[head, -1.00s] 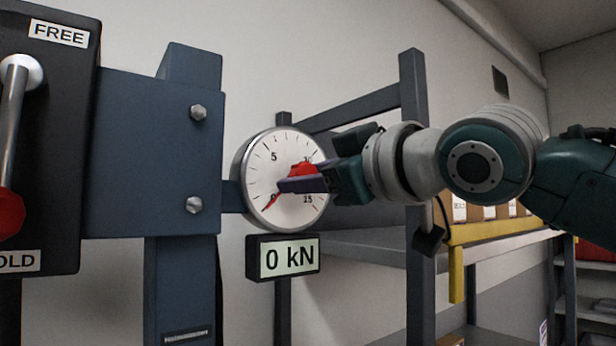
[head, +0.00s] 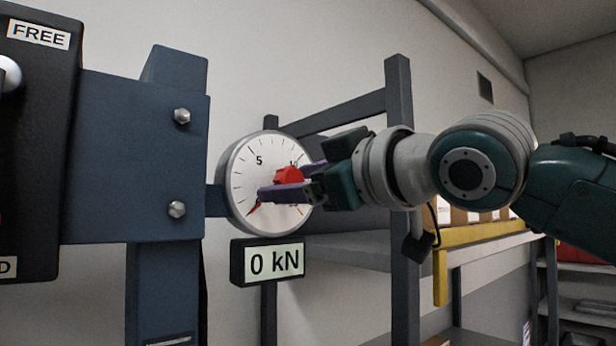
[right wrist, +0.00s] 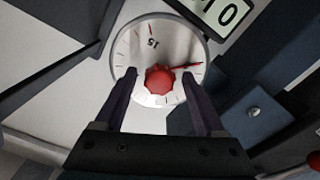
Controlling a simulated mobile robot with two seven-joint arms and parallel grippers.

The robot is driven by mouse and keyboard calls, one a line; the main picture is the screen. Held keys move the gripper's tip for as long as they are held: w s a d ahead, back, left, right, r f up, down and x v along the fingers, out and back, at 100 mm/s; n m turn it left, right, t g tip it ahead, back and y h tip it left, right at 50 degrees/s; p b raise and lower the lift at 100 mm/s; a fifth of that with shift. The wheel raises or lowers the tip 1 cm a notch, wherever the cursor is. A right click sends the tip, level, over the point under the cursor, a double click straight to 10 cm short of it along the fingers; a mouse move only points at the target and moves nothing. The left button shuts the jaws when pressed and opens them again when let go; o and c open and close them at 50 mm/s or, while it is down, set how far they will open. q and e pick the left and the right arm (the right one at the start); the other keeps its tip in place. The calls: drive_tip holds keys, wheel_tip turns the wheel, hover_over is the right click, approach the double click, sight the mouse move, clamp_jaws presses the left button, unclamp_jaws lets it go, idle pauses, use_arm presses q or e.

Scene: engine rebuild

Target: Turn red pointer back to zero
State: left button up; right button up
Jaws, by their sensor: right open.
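The round white dial (head: 240,172) hangs right of the blue post, with a red knob (head: 288,176) at its middle. Its thin red pointer (head: 254,209) points to the lower left of the face in the head view. My right gripper (head: 284,181) is open at the dial, one finger in front of the knob and one behind. In the right wrist view my right gripper (right wrist: 159,76) has a finger on each side of the red knob (right wrist: 158,78), with small gaps; the red pointer (right wrist: 188,66) points right. My left gripper is not in view.
A display (head: 268,262) reading "0 kN" sits under the dial. A blue post with a bolted plate (head: 135,150) and a black FREE panel (head: 35,120) stand at the left. A grey shelf frame (head: 402,250) stands behind my right arm.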

drive_tip(key=p+v, duration=0.1)
drive_tip(key=v, duration=0.8)
